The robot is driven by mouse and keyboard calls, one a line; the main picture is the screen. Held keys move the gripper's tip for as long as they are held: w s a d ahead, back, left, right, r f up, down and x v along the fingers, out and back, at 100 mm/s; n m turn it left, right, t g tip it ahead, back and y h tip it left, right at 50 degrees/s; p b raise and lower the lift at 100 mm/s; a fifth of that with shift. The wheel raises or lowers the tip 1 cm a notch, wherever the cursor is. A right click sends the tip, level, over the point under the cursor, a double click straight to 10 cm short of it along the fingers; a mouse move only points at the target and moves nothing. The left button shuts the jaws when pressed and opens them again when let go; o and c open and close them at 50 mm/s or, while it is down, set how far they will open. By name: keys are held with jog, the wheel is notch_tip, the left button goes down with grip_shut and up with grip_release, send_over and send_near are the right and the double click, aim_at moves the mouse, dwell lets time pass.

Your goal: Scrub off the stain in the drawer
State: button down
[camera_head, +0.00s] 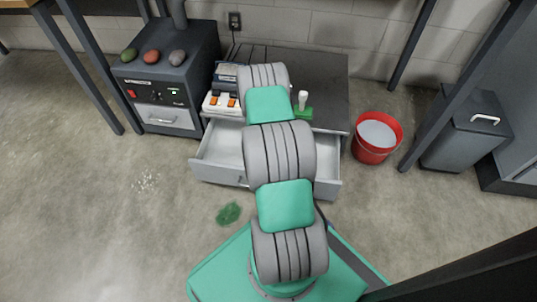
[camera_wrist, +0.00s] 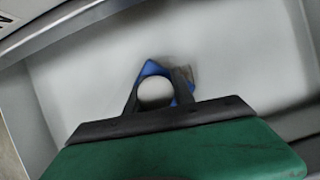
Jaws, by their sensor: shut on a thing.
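My gripper (camera_wrist: 160,92) is shut on a blue scrubber (camera_wrist: 152,68) with a round white knob, in the wrist view. The black fingers lie on both sides of the knob. The scrubber is over the pale floor of the open drawer (camera_wrist: 90,75); I cannot tell whether it touches. A brownish-grey stain (camera_wrist: 192,73) shows just right of the scrubber, partly hidden by it and a finger. In the head view the grey drawer (camera_head: 222,152) is pulled out from a dark cabinet (camera_head: 325,72), and my arm hides its middle and my gripper.
A green brush with a white handle (camera_head: 303,104) and a white device with orange keys (camera_head: 224,102) stand on the cabinet. A red bucket (camera_head: 377,137) is right of the drawer. A dark box with stones on top (camera_head: 168,80) is left. A green patch (camera_head: 228,213) marks the floor.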

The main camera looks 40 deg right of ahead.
jog(key=shift+w+d+f+b, duration=0.15)
jog(key=shift+w+d+b, duration=0.55)
jog(key=shift+d, duration=0.15)
jog(key=shift+w+d+f+b, duration=0.1)
jog(key=shift+w+d+b, duration=0.55)
jog(key=shift+d, duration=0.2)
jog(key=shift+w+d+r, duration=0.15)
jog(key=shift+w+d, duration=0.15)
jog(key=shift+d, duration=0.15)
jog(key=shift+s+d+r, duration=0.1)
jog(key=shift+s+d, duration=0.8)
jog(key=shift+s, duration=0.3)
jog(key=shift+s+a+p, duration=0.7)
jog(key=shift+s+a, duration=0.05)
jog(key=shift+a, duration=0.2)
jog(key=shift+s+a+p, duration=0.65)
jog(key=shift+s+a, duration=0.05)
jog(key=shift+a, duration=0.3)
jog(key=shift+s+a+p, duration=0.7)
jog(key=shift+s+a, duration=0.05)
jog(key=shift+a, duration=0.2)
jog(key=shift+s+a+p, duration=0.35)
jog(key=shift+s+a, duration=0.3)
jog(key=shift+a, duration=0.2)
jog(key=shift+s+a+p, duration=0.35)
jog(key=shift+s+a, duration=0.25)
jog(key=shift+a, duration=0.2)
notch_tip(320, 180, up, 6)
jog(key=p, duration=0.5)
